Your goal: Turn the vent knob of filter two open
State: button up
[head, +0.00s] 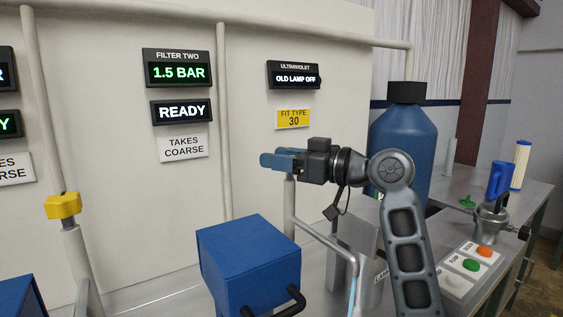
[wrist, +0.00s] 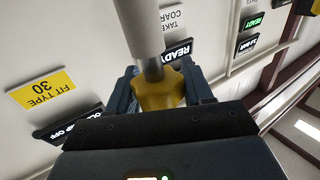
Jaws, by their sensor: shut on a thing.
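A yellow vent knob (wrist: 160,88) sits on a grey pipe (wrist: 141,28) in the wrist view, between the two blue fingers of my gripper (wrist: 164,78). The fingers are shut on its sides. In the head view my gripper (head: 270,160) reaches left at the top of a pipe (head: 290,204), and its fingers hide the knob. The filter two display (head: 177,72) reads 1.5 BAR in green. The sign below it (head: 181,111) reads READY, above a TAKES COARSE label (head: 183,147).
Another yellow knob (head: 62,205) tops a pipe at the left. A blue box (head: 247,262) with a black handle stands below my gripper. A large blue bottle (head: 402,140) stands behind my arm. A button panel (head: 470,266) is at the right.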

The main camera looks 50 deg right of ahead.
jog(key=o, duration=1)
jog(key=shift+c, duration=0.2)
jog(key=b+v, duration=0.1)
jog(key=v, duration=0.7)
jog(key=shift+b, duration=0.3)
